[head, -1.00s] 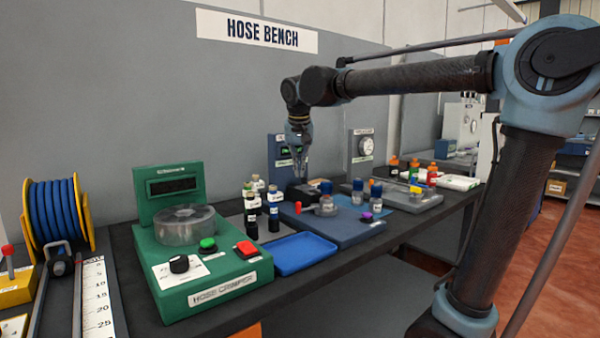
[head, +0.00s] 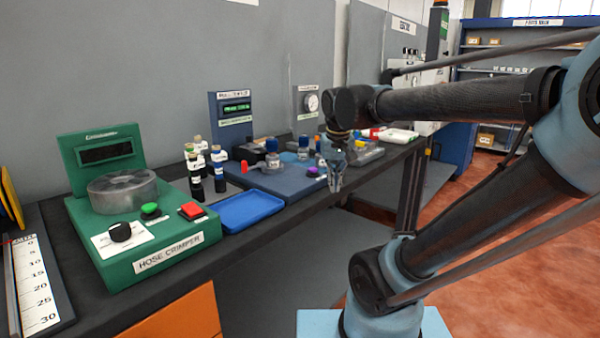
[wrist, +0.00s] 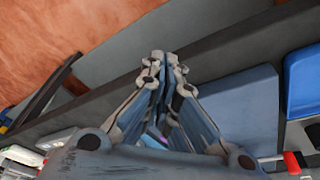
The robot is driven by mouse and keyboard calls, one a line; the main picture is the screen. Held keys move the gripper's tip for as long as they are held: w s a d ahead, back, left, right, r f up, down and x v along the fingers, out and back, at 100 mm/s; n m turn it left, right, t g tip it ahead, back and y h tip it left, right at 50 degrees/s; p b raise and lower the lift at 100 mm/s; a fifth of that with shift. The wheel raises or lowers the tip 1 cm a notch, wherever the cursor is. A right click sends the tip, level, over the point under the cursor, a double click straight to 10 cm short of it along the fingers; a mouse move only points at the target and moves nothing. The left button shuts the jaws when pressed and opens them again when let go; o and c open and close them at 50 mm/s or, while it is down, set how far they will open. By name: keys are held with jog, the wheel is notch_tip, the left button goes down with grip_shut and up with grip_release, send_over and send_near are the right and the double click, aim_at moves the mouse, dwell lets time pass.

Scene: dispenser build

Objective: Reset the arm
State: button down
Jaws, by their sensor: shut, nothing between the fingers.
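My gripper (head: 335,186) hangs pointing down at the front edge of the bench, to the right of the blue tray in the head view. It is shut and empty. In the wrist view the fingers of my gripper (wrist: 166,62) lie together, with the bench edge and the floor beyond them. My arm reaches in from the right of the head view, its forearm roughly level.
A ruler (head: 34,285) lies at the left. The reddish floor (head: 480,220) at right is open.

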jog(key=s+d+f, duration=0.4)
jog(key=s+f, duration=0.2)
jog(key=f, duration=0.1)
jog(key=s+d+f, duration=0.5)
jog(key=s+f, duration=0.1)
jog(key=f, duration=0.2)
jog(key=shift+m+g, duration=0.3)
jog(key=shift+m, duration=0.1)
